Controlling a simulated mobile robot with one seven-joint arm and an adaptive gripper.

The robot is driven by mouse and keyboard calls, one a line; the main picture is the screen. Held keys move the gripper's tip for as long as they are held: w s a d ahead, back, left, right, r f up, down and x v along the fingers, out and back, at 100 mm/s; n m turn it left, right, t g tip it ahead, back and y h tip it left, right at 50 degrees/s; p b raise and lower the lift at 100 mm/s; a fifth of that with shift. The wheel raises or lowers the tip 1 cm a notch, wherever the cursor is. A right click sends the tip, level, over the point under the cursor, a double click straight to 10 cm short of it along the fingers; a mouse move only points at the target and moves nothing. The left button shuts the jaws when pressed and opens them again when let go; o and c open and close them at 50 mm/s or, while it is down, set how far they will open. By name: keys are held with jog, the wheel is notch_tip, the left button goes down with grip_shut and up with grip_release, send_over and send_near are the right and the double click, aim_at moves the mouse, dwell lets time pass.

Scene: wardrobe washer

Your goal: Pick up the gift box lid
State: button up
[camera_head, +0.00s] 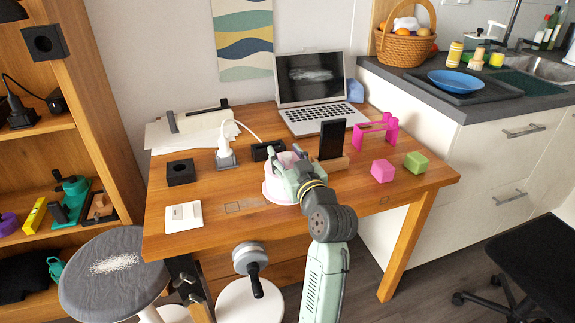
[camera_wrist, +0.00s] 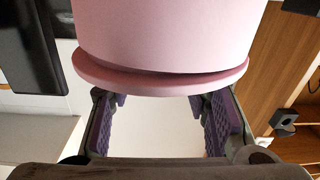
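The round pink gift box (camera_head: 269,188) stands on the wooden desk, partly hidden behind my gripper (camera_head: 287,160). In the wrist view, the box's pink wall (camera_wrist: 165,35) fills the top of the picture. The wider pink disc along its edge (camera_wrist: 160,83) looks like the gift box lid. A thin dark line runs between disc and wall. My gripper also shows in the wrist view (camera_wrist: 160,101), with its two purple-padded fingers apart and nothing between them. The fingertips are close to the disc's edge; I cannot tell whether they touch it.
On the desk (camera_head: 225,228), a black phone on a stand (camera_head: 332,139), a pink cube (camera_head: 382,171), a green cube (camera_head: 416,162), a laptop (camera_head: 316,90), a white lamp-like device (camera_head: 225,155) and a black box (camera_head: 180,172) surround the gift box. The front right desktop is fairly clear.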

aim_at(287, 154)
grip_shut()
dwell(0.3)
notch_tip(287, 154, up, 10)
dwell(0.6)
